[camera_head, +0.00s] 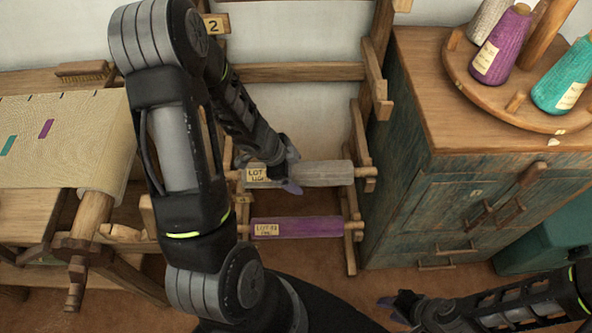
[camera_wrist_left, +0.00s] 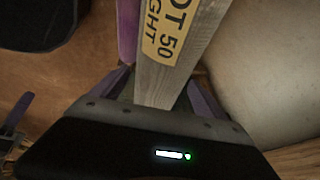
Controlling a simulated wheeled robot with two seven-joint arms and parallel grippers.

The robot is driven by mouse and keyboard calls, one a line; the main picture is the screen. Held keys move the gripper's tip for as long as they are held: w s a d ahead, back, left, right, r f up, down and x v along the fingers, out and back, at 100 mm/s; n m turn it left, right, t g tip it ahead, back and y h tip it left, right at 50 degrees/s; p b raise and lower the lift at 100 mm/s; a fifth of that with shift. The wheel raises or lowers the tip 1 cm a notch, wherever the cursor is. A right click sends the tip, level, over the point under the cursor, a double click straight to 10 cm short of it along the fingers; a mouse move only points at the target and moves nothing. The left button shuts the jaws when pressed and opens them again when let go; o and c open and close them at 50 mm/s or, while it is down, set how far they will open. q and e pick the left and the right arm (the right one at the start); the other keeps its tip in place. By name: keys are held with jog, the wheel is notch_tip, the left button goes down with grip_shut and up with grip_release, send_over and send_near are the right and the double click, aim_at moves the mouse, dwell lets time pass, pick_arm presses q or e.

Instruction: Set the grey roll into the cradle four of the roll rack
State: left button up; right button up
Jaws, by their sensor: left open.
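The grey roll (camera_head: 325,173) lies level across the roll rack (camera_head: 352,205), with its right end at the rack's right-hand upright and a yellow lot label near its left end. My left gripper (camera_head: 284,180) is open at the label end of the roll. In the left wrist view the grey roll (camera_wrist_left: 180,75) runs between the two spread purple fingers (camera_wrist_left: 160,92); whether they touch it is unclear. My arm hides the rack's left side, and the cradle number there is too small to read. My right gripper (camera_head: 398,306) is low at the right, away from the rack; its jaw opening is unclear.
A purple roll (camera_head: 297,227) lies on the rack just below the grey one. A plate marked 2 (camera_head: 214,26) is higher on the rack. A blue-green cabinet (camera_head: 425,205) stands close on the right with yarn cones on top. The loom (camera_head: 75,140) is on the left.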

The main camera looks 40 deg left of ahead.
pick_arm(q)
jog(key=p+v, duration=0.7)
jog(key=v, duration=0.3)
jog(key=shift+r, duration=0.15)
jog(key=shift+s+a+r, duration=0.1)
jog(key=shift+s+r, duration=0.15)
jog(key=shift+r, duration=0.15)
jog(key=d+f+n+h, duration=0.1)
jog(key=d+f+n, duration=0.2)
jog(key=d, duration=0.5)
jog(key=d+f+n+h, duration=0.1)
jog(key=d+f+n, duration=0.25)
jog(key=d, duration=0.45)
jog(key=s+d+f+n+g, duration=0.3)
jog(key=s+d+f+n, duration=0.3)
jog(key=s+d, duration=0.4)
jog(key=shift+d+f+g, duration=0.2)
jog(key=shift+d+g, duration=0.2)
jog(key=shift+d, duration=0.2)
